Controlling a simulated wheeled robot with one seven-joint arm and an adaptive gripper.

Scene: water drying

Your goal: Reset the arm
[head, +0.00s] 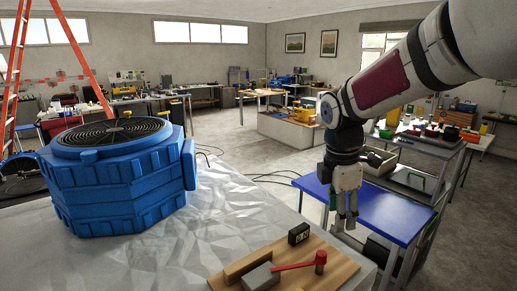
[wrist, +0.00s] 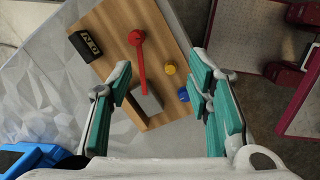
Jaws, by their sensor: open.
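My gripper (head: 345,212) hangs at the end of my arm on the right of the head view, fingers pointing down. It is above and just beyond the right end of a wooden board (head: 333,266). In the wrist view my gripper (wrist: 158,105) shows its two teal-padded fingers spread wide apart, with nothing held between them. The board (wrist: 115,24) lies below, seen through the gap. A red-handled lever (wrist: 138,62) on a grey block (wrist: 148,103) lies on the board, apart from the fingers.
A blue fan unit (head: 118,185) stands on the crumpled grey surface (head: 225,215) at left. A blue-topped table (head: 385,213) is behind my gripper.

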